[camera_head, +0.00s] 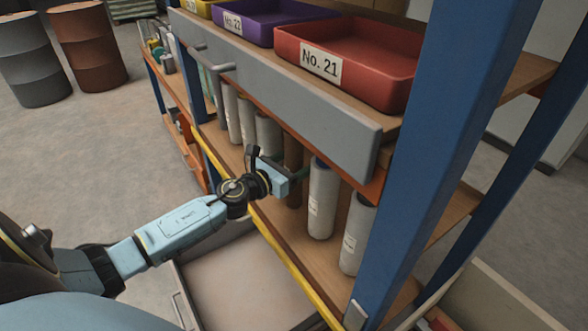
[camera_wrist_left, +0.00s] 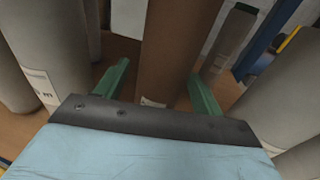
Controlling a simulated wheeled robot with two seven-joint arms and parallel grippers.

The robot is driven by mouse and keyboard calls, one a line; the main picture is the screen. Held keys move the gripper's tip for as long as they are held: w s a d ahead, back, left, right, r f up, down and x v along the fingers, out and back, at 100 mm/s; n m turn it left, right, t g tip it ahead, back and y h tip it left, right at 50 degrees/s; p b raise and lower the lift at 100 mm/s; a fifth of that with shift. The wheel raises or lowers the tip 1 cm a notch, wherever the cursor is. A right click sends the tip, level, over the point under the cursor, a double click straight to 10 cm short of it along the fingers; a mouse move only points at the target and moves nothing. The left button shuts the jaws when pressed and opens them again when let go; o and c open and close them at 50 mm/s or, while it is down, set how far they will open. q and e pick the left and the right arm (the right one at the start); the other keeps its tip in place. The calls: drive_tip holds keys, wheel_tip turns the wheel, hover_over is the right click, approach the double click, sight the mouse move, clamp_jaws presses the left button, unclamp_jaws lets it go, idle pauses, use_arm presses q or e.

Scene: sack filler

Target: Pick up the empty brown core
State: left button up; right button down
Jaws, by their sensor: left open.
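The brown core (camera_head: 293,165) stands upright on the wooden shelf, in a row of pale rolls, partly hidden by my gripper in the head view. In the left wrist view the brown core (camera_wrist_left: 172,55) rises between the two green fingers. My left gripper (camera_head: 298,174) reaches into the shelf at the core. Its fingers (camera_wrist_left: 158,88) are open, one on each side of the core, with gaps visible. Whether either finger touches it I cannot tell. My right gripper is not in view.
White labelled rolls (camera_head: 322,198) stand right of the core, and more pale rolls (camera_head: 268,135) stand to its left. A grey panel (camera_head: 275,95) hangs above, under a red tray (camera_head: 345,60). A blue post (camera_head: 440,130) stands at the right.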

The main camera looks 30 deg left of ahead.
use_arm(q)
drive_tip(key=shift+w, duration=0.55)
drive_tip(key=shift+w+d+f, duration=0.1)
drive_tip(key=shift+w, duration=0.1)
drive_tip(key=c, duration=1.1)
drive_tip(key=shift+o, duration=0.2)
